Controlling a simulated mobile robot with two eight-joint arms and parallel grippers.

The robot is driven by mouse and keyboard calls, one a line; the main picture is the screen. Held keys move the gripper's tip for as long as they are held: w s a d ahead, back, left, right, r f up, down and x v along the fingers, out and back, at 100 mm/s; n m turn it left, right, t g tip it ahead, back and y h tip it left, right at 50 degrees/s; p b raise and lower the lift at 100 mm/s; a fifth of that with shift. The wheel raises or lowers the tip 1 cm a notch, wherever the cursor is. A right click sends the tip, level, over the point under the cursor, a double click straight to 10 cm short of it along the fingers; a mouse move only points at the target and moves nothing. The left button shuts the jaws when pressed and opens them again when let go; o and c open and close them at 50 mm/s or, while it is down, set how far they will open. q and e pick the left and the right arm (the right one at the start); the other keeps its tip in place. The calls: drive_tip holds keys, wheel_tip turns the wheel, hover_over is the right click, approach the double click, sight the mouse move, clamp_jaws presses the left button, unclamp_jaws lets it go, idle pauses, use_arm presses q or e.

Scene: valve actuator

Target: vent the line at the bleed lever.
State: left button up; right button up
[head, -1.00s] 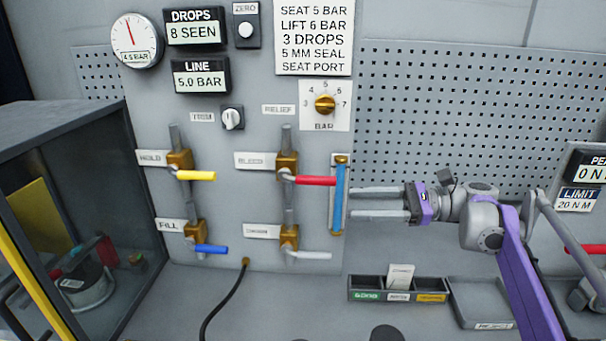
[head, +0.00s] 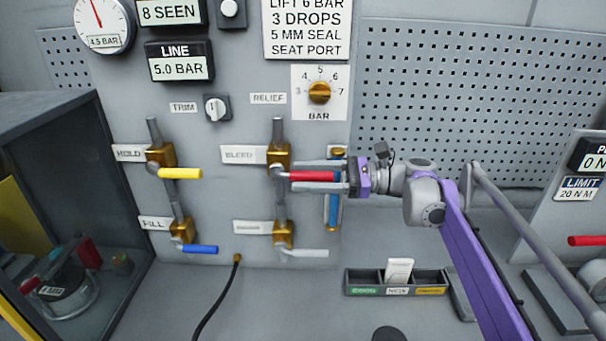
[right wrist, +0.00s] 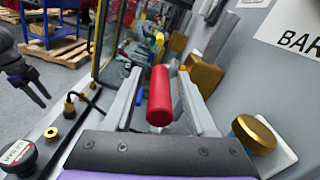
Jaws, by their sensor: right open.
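The bleed lever has a red handle (head: 312,176) pointing right from a brass valve (head: 279,157) beside the BLEED label (head: 245,155). My right gripper (head: 298,175) is open, one finger above and one below the red handle. In the right wrist view the red handle (right wrist: 160,95) stands between the two spread fingers (right wrist: 161,75), with gaps on both sides. A dark gripper (right wrist: 35,88), seemingly my left one, shows at the left edge of that view; its opening is unclear. The line display (head: 180,66) reads 5.0 BAR.
A blue tube (head: 333,212) with brass ends is partly behind my right gripper. The yellow hold lever (head: 180,174), blue fill lever (head: 201,249) and a pale lever (head: 308,253) are nearby. A sorting tray (head: 365,290) stands below right.

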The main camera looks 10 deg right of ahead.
drive_tip(key=shift+w+a, duration=0.1)
drive_tip(key=shift+a, duration=0.35)
drive_tip(key=shift+c, duration=0.3)
clamp_jaws()
idle(0.9)
